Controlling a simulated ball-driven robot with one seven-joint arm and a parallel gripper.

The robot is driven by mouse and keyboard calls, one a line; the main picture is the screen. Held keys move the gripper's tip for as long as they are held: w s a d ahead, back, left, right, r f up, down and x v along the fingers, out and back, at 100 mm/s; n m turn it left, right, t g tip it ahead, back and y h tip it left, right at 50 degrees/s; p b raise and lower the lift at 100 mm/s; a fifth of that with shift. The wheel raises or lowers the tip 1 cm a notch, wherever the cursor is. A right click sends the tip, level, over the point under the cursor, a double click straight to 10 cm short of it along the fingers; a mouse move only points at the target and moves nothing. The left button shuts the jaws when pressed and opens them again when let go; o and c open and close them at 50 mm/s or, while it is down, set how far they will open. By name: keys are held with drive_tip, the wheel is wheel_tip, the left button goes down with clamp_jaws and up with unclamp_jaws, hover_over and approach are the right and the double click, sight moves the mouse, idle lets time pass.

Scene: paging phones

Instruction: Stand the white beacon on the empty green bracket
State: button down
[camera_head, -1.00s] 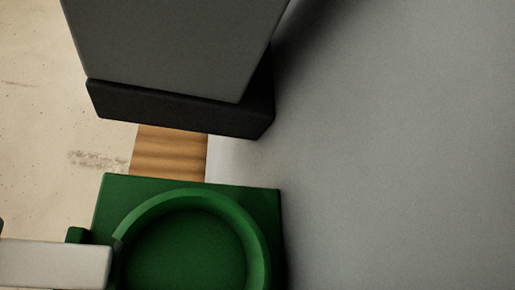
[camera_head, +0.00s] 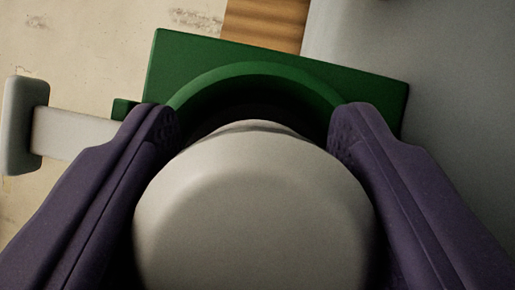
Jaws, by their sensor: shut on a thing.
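The white beacon (camera_head: 255,205) is a rounded, pale body filling the lower middle of the view. My gripper (camera_head: 250,125) is shut on it, with one purple finger on each side. The green bracket (camera_head: 190,60) lies just beyond, a flat plate with a raised round rim. The near part of the rim and most of its recess are hidden behind the beacon and fingers. The beacon's far end overlaps the ring in the picture; I cannot tell whether it touches the bracket.
A pale grey bar with an upright end plate (camera_head: 25,125) juts left from the bracket. A wooden strip (camera_head: 265,22) lies beyond it. A grey surface (camera_head: 460,110) is at the right, a stained beige surface (camera_head: 90,50) at the left.

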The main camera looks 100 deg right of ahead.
drive_tip(key=c, duration=0.7)
unclamp_jaws()
drive_tip(key=shift+d, duration=0.15)
drive_tip(key=o, duration=0.3)
drive_tip(key=shift+w, duration=0.1)
drive_tip(key=shift+o, duration=0.3)
drive_tip(key=shift+a, duration=0.3)
drive_tip(key=shift+d, duration=0.1)
drive_tip(key=shift+d+r, duration=0.1)
drive_tip(key=shift+r, duration=0.2)
drive_tip(key=v, duration=1.1)
drive_tip(key=shift+d+r, duration=0.15)
drive_tip(key=shift+d, duration=0.05)
